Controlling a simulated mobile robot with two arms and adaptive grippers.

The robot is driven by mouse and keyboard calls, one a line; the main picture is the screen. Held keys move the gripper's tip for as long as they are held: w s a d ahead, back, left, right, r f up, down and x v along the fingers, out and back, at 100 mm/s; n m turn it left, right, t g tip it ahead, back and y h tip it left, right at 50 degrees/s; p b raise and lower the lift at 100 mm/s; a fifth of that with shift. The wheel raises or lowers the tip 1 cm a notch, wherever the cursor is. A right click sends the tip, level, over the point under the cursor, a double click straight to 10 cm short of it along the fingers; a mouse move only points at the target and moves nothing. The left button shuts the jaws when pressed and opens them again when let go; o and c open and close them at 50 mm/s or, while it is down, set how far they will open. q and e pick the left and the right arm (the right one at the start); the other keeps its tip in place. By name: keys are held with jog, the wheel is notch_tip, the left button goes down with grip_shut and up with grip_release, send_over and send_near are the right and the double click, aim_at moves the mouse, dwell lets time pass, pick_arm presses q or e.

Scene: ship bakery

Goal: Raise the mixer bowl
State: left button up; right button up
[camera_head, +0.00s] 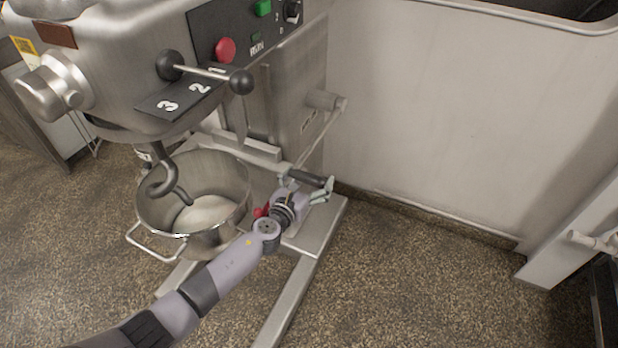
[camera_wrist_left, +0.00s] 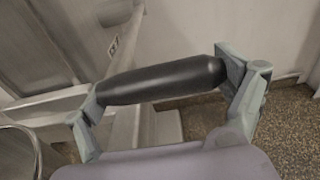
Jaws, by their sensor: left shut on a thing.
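The steel mixer bowl (camera_head: 222,180) hangs under the mixer head with white contents inside and a wire handle at its front left. The dough hook (camera_head: 166,182) reaches into it. The lift lever is a thin metal rod (camera_head: 318,135) with a black grip (camera_head: 308,178) at its lower end. My left gripper (camera_head: 306,188) is at this black grip, to the right of the bowl. In the left wrist view the black grip (camera_wrist_left: 160,80) lies lengthwise between the two fingers, which press at its ends. My right gripper is in neither view.
The mixer head (camera_head: 120,60) overhangs the bowl, with a gear lever (camera_head: 205,73) and a red button (camera_head: 225,49). The mixer's base legs (camera_head: 300,290) spread on the speckled floor. A large pale panel (camera_head: 450,110) stands at the right. The floor at the lower right is mostly clear.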

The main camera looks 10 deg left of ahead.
pick_arm(q)
jog(key=shift+r, duration=0.25)
jog(key=o, duration=1.3)
jog(key=shift+o, duration=0.7)
jog(key=shift+s, duration=0.15)
jog(key=shift+f, duration=0.15)
jog(key=v, duration=1.2)
jog(key=shift+c, duration=0.5)
